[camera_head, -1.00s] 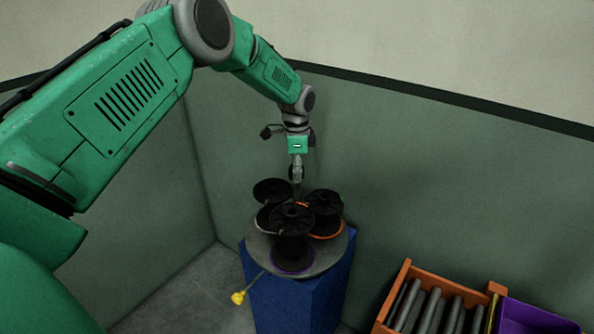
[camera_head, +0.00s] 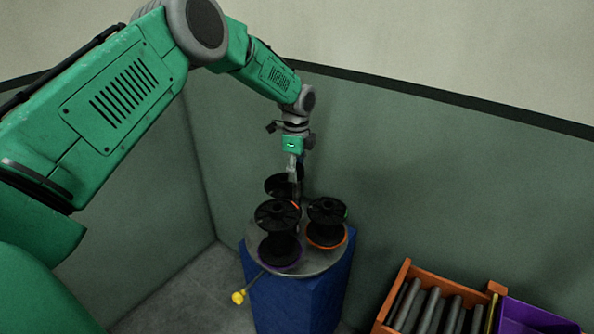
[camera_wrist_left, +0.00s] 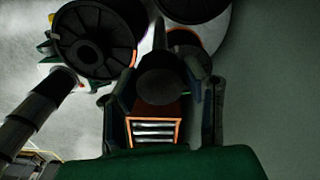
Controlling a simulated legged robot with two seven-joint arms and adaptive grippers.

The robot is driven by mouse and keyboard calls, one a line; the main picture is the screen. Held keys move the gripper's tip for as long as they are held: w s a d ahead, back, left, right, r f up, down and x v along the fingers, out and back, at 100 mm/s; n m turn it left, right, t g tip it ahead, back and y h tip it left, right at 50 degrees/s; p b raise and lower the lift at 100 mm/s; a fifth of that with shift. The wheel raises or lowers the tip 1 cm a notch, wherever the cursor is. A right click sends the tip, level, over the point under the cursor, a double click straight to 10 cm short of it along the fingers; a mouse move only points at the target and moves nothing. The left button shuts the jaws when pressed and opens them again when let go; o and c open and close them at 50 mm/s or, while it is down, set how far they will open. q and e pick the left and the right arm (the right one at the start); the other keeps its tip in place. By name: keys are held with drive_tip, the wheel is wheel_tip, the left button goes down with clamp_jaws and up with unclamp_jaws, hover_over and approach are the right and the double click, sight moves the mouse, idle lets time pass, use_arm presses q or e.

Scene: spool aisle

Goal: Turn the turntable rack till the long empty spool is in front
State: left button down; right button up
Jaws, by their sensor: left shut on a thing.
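The turntable rack (camera_head: 325,265) is a grey disc on a blue pedestal. Black spools stand upright on it: a purple-rimmed one (camera_head: 279,217) at front left, an orange-rimmed one (camera_head: 327,211) at right, and another (camera_head: 277,184) at the back, partly behind my gripper. I cannot tell for sure which is the long empty spool. My left gripper (camera_head: 295,186) points down at the rack's back. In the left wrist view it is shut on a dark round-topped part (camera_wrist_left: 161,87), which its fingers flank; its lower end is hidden. My right gripper is not in view.
A yellow knob (camera_head: 238,297) on a thin rod sticks out from the rack's front left. An orange crate (camera_head: 408,268) of grey rolls and a purple bin (camera_head: 540,318) stand at lower right. Green walls lie close behind and left.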

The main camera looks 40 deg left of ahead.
use_arm(q)
drive_tip(key=shift+w+r+m, duration=0.1)
drive_tip(key=shift+w+m, duration=0.05)
drive_tip(key=shift+m, duration=0.25)
idle(0.3)
drive_tip(key=c, duration=1.2)
unclamp_jaws()
drive_tip(key=shift+o, duration=1.4)
drive_tip(key=shift+a, duration=0.1)
drive_tip(key=shift+r, duration=0.1)
wheel_tip(320, 180, up, 11)
drive_tip(key=shift+r, duration=0.15)
drive_tip(key=shift+w, duration=0.1)
